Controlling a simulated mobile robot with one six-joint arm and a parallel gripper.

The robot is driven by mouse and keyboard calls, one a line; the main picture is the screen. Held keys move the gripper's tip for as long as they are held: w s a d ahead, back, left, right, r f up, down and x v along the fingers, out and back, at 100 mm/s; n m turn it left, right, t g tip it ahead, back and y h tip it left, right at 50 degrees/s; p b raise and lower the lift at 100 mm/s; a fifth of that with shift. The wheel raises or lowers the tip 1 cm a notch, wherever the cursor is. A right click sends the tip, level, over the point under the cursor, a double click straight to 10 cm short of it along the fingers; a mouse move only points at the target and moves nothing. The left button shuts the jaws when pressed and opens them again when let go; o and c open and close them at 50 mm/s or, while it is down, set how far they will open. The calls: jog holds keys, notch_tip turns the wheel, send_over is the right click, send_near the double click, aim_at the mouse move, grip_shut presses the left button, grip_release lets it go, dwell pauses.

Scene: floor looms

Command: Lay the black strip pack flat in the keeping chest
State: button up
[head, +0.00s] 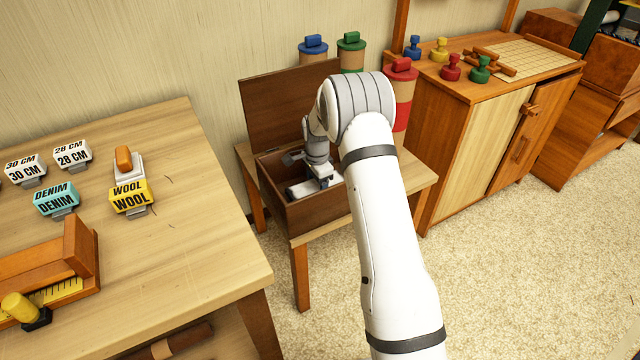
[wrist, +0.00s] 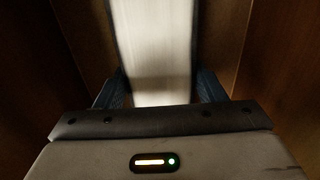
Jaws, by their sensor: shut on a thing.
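The keeping chest (head: 315,217) is a dark wooden box on a small table, its lid (head: 285,105) raised at the back. My gripper (head: 320,180) reaches down inside it. In the wrist view, its blue fingers (wrist: 162,92) are shut on a long, pale grey-white strip pack (wrist: 153,45), which extends away from me between brown wooden walls. In the head view, a pale end (head: 301,188) shows low in the chest, left of the fingers. Whether it touches the chest floor is hidden.
A workbench (head: 200,240) with label blocks stands at left. A red-lidded canister (head: 402,90) stands right of the chest, with blue (head: 313,48) and green (head: 350,50) ones behind. A cabinet (head: 470,130) is further right. My arm hides the chest's right part.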

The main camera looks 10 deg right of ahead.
jog(key=o, duration=1.1)
jog(key=shift+o, duration=0.2)
jog(key=shift+s, duration=0.1)
jog(key=shift+r, duration=0.15)
notch_tip(320, 180, up, 8)
jog(key=shift+f+p, duration=0.25)
jog(key=shift+p, duration=0.7)
jog(key=shift+r, duration=0.1)
